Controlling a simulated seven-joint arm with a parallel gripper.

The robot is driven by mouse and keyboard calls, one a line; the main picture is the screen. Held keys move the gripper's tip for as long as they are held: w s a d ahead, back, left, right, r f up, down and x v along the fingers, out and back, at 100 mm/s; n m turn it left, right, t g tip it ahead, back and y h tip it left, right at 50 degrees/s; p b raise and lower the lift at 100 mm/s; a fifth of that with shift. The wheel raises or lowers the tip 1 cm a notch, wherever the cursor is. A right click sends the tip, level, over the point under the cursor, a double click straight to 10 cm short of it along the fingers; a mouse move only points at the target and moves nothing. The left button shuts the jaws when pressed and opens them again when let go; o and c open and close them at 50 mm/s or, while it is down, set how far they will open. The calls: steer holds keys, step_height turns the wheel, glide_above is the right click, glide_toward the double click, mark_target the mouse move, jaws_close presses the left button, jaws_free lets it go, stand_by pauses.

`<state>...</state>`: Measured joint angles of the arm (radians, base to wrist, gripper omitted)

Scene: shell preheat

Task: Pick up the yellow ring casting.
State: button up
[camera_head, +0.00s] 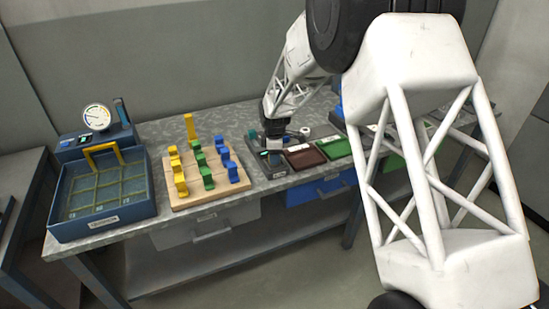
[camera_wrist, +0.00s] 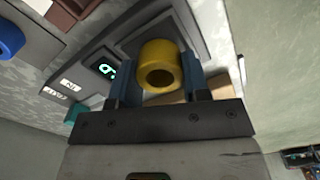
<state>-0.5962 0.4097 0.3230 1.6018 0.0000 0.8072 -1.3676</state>
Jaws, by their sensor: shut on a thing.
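The yellow ring casting (camera_wrist: 161,62) is between the two blue fingers of my gripper (camera_wrist: 158,82) in the wrist view, its hole facing the camera. The fingers are shut on it from both sides. Behind it is a grey unit with a lit green display (camera_wrist: 107,70); I cannot tell whether the ring touches that unit. In the head view my gripper (camera_head: 273,142) is low over the grey unit (camera_head: 275,168) at the middle of the bench, and the ring cannot be made out there.
A wooden rack (camera_head: 222,194) with upright yellow, green and blue pieces stands left of my gripper. Farther left is a blue gridded box (camera_head: 104,221) with a yellow handle and gauge (camera_head: 96,117). Red (camera_head: 305,158) and green (camera_head: 337,149) trays lie right. My arm hides the bench's right part.

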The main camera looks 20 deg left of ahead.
step_height(320, 180, up, 2)
steer(key=shift+r, duration=0.1)
steer(key=shift+s+d+r, duration=0.15)
steer(key=shift+s+r, duration=0.1)
steer(key=s+d+r, duration=0.1)
steer(key=s+d, duration=0.7)
steer(key=s, duration=0.5)
steer(key=shift+d+r, duration=0.15)
steer(key=shift+d, duration=0.1)
steer(key=shift+w, duration=0.1)
steer(key=w+d+f, duration=0.2)
steer(key=w+d, duration=0.5)
steer(key=w, duration=0.2)
steer(key=shift+d+f, duration=0.3)
steer(key=shift+w, duration=0.1)
glide_above(306, 161)
steer(key=shift+w+f, duration=0.1)
steer(key=shift+f, duration=0.6)
stand_by(0.3)
